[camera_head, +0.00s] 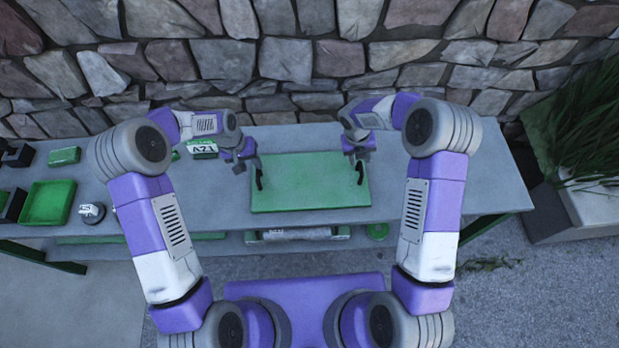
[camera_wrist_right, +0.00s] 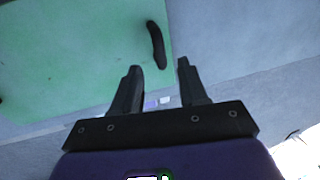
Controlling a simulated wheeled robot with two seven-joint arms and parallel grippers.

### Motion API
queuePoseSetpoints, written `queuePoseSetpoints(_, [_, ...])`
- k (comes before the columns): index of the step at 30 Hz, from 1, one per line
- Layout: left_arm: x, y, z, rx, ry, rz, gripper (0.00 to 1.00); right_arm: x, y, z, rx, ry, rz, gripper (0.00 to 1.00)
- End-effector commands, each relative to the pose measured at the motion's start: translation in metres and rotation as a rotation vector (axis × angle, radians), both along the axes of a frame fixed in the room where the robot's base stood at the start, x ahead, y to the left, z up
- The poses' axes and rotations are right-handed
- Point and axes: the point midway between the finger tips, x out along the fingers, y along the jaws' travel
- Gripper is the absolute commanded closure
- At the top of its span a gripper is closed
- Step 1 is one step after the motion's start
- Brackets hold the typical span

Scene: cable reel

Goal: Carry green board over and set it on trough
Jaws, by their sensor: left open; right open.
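The green board (camera_head: 310,185) lies flat on the grey table in the head view, with a black handle at each side. My left gripper (camera_head: 248,163) is open near the left handle (camera_head: 259,178). My right gripper (camera_head: 358,155) is open close to the right handle (camera_head: 360,172). In the right wrist view the open fingers (camera_wrist_right: 158,80) point toward the right handle (camera_wrist_right: 156,45) on the board (camera_wrist_right: 80,50), with nothing between them. I cannot make out for certain which thing is the trough.
On the grey table (camera_head: 440,195), a green tray (camera_head: 48,203), a small green block (camera_head: 64,156), a white-topped round item (camera_head: 92,211) and a sign marked AZ1 (camera_head: 202,149) stand left of the board. A lower shelf holds a grey roll (camera_head: 295,234). The table's right end is clear. A stone wall stands behind; a planter (camera_head: 580,210) stands right.

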Motion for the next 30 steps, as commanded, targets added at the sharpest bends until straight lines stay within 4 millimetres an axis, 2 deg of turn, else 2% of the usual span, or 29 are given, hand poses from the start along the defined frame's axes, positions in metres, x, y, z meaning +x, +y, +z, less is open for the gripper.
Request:
queuePoseSetpoints(15, [0.000,-0.013,-0.065,0.000,0.002,0.001,0.58,0.000,-0.013,-0.065,-0.001,0.002,-0.001,0.57])
queuePoseSetpoints(20, [0.000,-0.014,-0.073,0.000,0.001,0.002,0.58,0.000,-0.015,-0.073,0.000,0.001,-0.001,0.57])
queuePoseSetpoints(28, [0.000,-0.014,-0.073,0.000,0.000,0.001,0.58,0.000,-0.015,-0.073,0.000,0.000,-0.001,0.57])
queuePoseSetpoints(30, [0.000,-0.014,-0.073,0.000,0.000,0.001,0.69,0.000,-0.015,-0.073,0.000,0.000,-0.001,0.68])
